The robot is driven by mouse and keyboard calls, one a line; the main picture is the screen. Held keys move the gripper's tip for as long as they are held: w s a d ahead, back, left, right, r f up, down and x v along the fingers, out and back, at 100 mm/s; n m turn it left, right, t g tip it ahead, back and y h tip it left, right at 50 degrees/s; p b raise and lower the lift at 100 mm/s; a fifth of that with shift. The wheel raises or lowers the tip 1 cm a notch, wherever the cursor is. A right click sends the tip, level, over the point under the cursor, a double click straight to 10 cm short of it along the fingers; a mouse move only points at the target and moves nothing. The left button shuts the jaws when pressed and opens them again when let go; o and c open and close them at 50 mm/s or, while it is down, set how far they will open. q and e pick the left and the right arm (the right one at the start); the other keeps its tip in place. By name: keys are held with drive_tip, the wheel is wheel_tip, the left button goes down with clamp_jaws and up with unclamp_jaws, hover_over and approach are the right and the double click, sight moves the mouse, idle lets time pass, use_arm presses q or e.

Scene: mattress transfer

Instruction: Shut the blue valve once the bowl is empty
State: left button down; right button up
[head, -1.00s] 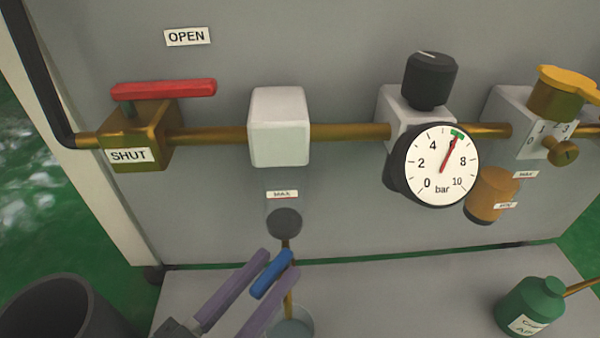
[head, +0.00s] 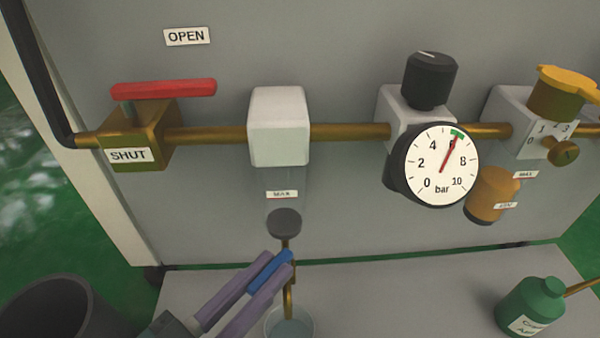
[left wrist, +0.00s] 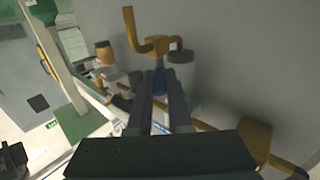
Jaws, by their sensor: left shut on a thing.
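The clear bowl (head: 290,181) hangs under the white block (head: 279,127), with a MAX label and a dark bottom cap (head: 284,222). I see no clear liquid level in it. A brass drain pipe (head: 289,299) runs down from the cap into a clear jar (head: 290,328) holding some liquid. The blue valve handle (head: 268,272) lies beside the pipe, between the purple-grey fingers of my left gripper (head: 279,261), which is shut on it. Blue also shows between the fingers in the left wrist view (left wrist: 160,88). My right gripper is out of view.
A red lever (head: 165,88) tops the brass valve at left. A gauge (head: 436,166) reads about 6 bar. An amber bowl (head: 491,195) hangs further right. A green bottle (head: 530,307) stands front right, a dark bin (head: 65,310) front left. Shelf between jar and bottle is clear.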

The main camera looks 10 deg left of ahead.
sight(276, 256)
use_arm(q)
drive_tip(key=m+g+h, duration=0.1)
drive_tip(key=m+h, duration=0.1)
drive_tip(key=a+m+g+h+b, duration=0.1)
drive_tip(key=h, duration=0.1)
drive_tip(key=shift+w+f+g, duration=0.2)
drive_tip(key=shift+w+g, duration=0.1)
drive_tip(key=m+g+h+b, duration=0.2)
drive_tip(key=w+m+g+h, duration=0.1)
drive_tip(key=g, duration=0.1)
drive_tip(key=shift+a+m+b, duration=0.3)
drive_tip(key=shift+a+b, duration=0.1)
drive_tip(key=shift+w+a+r+m+g+h, duration=0.1)
drive_tip(key=shift+w+m+g+h, duration=0.05)
drive_tip(key=shift+m+g+h, duration=0.7)
drive_tip(key=shift+w+m+g+h+b, duration=0.25)
drive_tip(key=shift+m+g+h, duration=0.25)
drive_tip(key=shift+g, duration=0.75)
drive_tip(key=shift+r+m+g, duration=0.1)
drive_tip(key=shift+m+g, duration=0.25)
drive_tip(key=shift+g, duration=0.15)
drive_tip(key=c, duration=0.8)
unclamp_jaws()
drive_tip(key=shift+s, duration=0.1)
drive_tip(key=shift+c, duration=0.2)
drive_tip(key=shift+s+t, duration=0.1)
drive_tip(key=shift+t, duration=0.2)
